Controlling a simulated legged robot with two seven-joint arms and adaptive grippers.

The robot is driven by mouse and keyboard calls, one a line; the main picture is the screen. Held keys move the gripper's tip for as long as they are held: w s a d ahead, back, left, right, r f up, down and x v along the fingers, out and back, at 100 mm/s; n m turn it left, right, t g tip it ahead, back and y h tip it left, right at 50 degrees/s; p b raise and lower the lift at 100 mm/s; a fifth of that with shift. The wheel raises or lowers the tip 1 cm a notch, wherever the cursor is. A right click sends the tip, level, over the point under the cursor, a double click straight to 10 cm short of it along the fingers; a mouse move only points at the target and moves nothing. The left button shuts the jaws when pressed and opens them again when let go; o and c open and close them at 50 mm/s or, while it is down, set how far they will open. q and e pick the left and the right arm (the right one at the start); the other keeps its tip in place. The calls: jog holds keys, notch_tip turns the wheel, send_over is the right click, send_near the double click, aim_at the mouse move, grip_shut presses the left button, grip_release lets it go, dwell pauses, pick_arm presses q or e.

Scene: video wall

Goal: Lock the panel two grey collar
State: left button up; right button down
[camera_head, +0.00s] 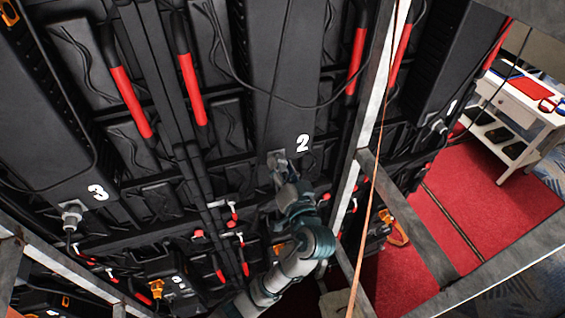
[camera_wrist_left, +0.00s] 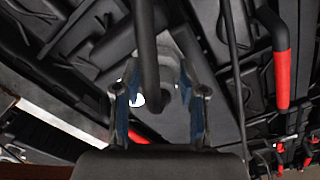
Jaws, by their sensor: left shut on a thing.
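Panel two (camera_head: 285,105) is the black housing marked with a white "2" in the middle of the head view. Its grey collar (camera_head: 276,157) sits at the housing's lower end, mostly hidden by my gripper. My left gripper (camera_head: 281,170) is at this collar, shut on it, with the arm rising from below. In the left wrist view the two blue-padded fingers (camera_wrist_left: 160,95) stand on either side of a thick black cable (camera_wrist_left: 147,60), with grey surface behind. The collar's turn position cannot be made out. My right gripper is not in view.
Panel three's grey connector (camera_head: 71,216) is at left and panel one's (camera_head: 438,124) at right. Red-sleeved handles (camera_head: 131,101) and loose cables surround the work area. A metal frame post (camera_head: 368,110) and orange cord (camera_head: 376,180) stand just right of my arm. A white table (camera_head: 520,105) is farther right.

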pick_arm(q)
jog(key=shift+f+m+p, duration=0.25)
jog(key=shift+m+p, duration=0.3)
jog(key=shift+m, duration=0.35)
jog(key=shift+w, duration=0.1)
jog(key=o, duration=1.1)
jog(key=shift+o, duration=0.2)
jog(key=shift+w, duration=0.25)
jog(key=shift+s+r, duration=0.1)
jog(key=shift+s, duration=0.05)
